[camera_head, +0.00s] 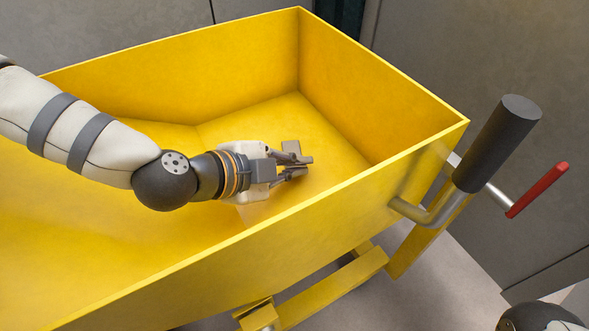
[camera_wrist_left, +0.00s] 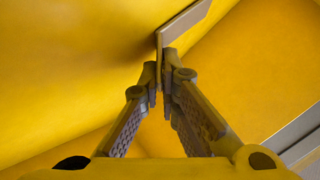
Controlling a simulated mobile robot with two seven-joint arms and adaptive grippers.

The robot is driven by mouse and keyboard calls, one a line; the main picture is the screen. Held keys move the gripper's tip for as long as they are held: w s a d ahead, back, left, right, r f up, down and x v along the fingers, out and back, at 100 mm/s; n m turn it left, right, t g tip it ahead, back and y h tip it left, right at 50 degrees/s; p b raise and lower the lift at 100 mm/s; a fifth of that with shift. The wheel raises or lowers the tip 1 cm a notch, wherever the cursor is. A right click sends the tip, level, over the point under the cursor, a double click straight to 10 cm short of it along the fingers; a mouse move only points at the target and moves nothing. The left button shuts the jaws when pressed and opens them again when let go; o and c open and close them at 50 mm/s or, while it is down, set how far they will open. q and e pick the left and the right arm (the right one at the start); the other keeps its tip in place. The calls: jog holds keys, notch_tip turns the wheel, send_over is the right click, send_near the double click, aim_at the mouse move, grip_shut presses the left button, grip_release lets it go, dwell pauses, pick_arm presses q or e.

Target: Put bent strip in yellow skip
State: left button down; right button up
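The yellow skip (camera_head: 452,133) fills most of the head view; its sloped inner walls also fill the left wrist view (camera_wrist_left: 70,60). My left gripper (camera_head: 303,166) reaches in over the rim and is inside the skip's opening. In the left wrist view its fingertips (camera_wrist_left: 165,84) are closed together on the bent strip (camera_wrist_left: 186,22), a small grey-brown angled metal piece that sticks out past the tips. In the head view the strip (camera_head: 291,147) shows as a small grey plate beside the fingers. Its distance above the skip floor is hard to tell. My right gripper is out of view.
At the skip's right end are a bent metal tube, a thick dark grey cylinder (camera_head: 497,145) and a red-gripped lever (camera_head: 538,190). Grey panels (camera_head: 480,50) stand behind. The skip's inside around my left gripper looks empty.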

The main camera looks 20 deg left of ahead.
pick_arm(q)
jog(key=c, duration=2.1)
grip_release()
jog(key=shift+s, duration=0.1)
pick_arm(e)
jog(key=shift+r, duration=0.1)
pick_arm(q)
jog(key=shift+s+a+r+p, duration=0.2)
jog(key=shift+r+p, duration=0.1)
jog(key=shift+r, duration=0.05)
jog(key=p+v, duration=0.5)
jog(key=v, duration=0.6)
jog(key=shift+s, duration=0.1)
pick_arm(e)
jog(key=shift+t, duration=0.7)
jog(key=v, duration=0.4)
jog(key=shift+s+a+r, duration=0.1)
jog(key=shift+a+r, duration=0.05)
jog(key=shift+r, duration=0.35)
pick_arm(q)
jog(key=shift+r+p, duration=0.15)
jog(key=shift+p, duration=0.15)
